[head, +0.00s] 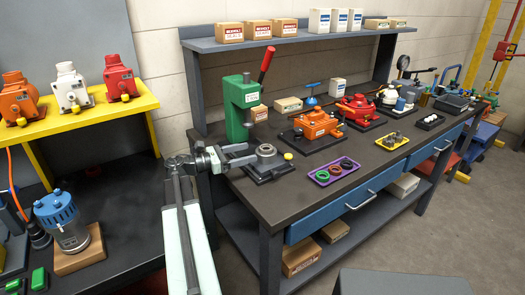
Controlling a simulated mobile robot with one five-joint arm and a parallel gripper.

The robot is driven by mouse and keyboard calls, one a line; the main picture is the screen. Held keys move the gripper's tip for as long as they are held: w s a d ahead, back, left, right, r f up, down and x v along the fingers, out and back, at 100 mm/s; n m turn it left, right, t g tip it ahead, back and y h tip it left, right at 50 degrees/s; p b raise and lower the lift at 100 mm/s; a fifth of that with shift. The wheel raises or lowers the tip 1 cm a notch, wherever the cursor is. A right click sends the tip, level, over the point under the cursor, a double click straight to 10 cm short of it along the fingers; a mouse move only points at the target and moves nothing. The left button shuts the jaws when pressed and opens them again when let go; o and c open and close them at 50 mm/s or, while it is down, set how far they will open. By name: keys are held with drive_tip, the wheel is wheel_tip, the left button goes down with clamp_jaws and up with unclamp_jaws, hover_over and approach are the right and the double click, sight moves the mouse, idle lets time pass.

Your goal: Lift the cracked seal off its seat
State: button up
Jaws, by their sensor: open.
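A round grey metal housing (266,154) sits on a black base plate (268,172) at the near left of the workbench. It looks like the seat; its open top shows a dark ring-shaped inside, too small to tell a cracked seal there. My gripper (244,154) is open and empty, reaching in from the left. Its fingertips are beside the housing's left side, close to it; I cannot tell whether they touch. A purple tray (322,180) to the right holds a green ring (323,176), a dark ring (335,170) and a reddish ring (346,164).
A green press (239,110) with a red lever stands just behind the housing. A small yellow knob (288,156) is at its right. An orange pump (316,124), a red pump (358,107) and a yellow tray (390,141) stand farther along. The bench's front strip is clear.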

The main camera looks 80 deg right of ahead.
sight(260, 149)
drive_tip(key=x, duration=0.5)
drive_tip(key=shift+s+d+r, duration=0.15)
drive_tip(key=shift+s+d, duration=0.15)
drive_tip(key=c, duration=1.5)
drive_tip(key=shift+o, duration=0.2)
drive_tip(key=shift+r, duration=0.1)
